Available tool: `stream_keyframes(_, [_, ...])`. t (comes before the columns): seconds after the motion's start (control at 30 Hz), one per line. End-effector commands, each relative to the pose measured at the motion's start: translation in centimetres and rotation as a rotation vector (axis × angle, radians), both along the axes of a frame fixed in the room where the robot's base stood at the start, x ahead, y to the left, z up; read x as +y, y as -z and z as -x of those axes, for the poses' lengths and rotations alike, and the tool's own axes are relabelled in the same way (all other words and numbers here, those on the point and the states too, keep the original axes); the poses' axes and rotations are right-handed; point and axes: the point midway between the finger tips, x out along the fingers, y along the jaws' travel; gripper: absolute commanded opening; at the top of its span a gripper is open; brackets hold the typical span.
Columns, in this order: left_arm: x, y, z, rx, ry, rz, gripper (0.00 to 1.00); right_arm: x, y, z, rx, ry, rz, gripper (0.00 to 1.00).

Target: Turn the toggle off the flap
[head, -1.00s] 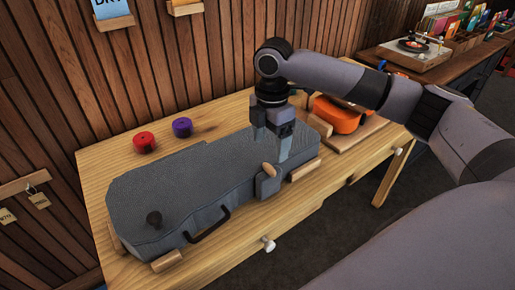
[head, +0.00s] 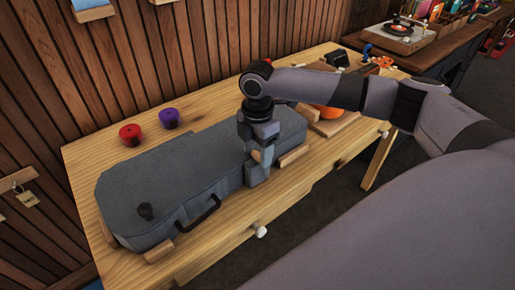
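A grey ukulele case (head: 200,170) lies shut on the wooden workbench. Its flap (head: 257,176) hangs over the front side, right of the black handle (head: 199,213). A small tan wooden toggle (head: 256,155) sits at the flap and is partly hidden by my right gripper. My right gripper (head: 258,153) points down at the case's front edge, with its fingers at the toggle. I cannot tell whether they press on it or stand apart from it. My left gripper is not in view.
Wooden blocks (head: 159,251) stand against the case. A red roll (head: 131,134) and a purple roll (head: 169,118) stand behind it. An orange object (head: 326,118) lies to the right, partly behind my arm.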

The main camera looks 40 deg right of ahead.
Motion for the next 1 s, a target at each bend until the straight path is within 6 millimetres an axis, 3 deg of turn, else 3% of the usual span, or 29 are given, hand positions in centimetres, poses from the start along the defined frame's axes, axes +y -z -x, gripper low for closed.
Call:
stream_keyframes(0.03, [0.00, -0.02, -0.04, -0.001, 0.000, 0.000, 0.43, 0.02, -0.02, -0.01, 0.000, 0.000, 0.000, 0.40])
stream_keyframes(0.1, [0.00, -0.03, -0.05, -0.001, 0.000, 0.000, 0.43, 0.02, -0.03, 0.00, 0.000, 0.000, 0.000, 0.22])
stream_keyframes(0.57, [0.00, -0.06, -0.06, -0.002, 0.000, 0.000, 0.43, 0.07, -0.06, 0.01, 0.001, 0.094, -0.002, 0.23])
stream_keyframes(1.0, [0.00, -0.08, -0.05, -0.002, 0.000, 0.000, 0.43, 0.10, -0.09, -0.01, 0.000, 0.469, -0.003, 0.23])
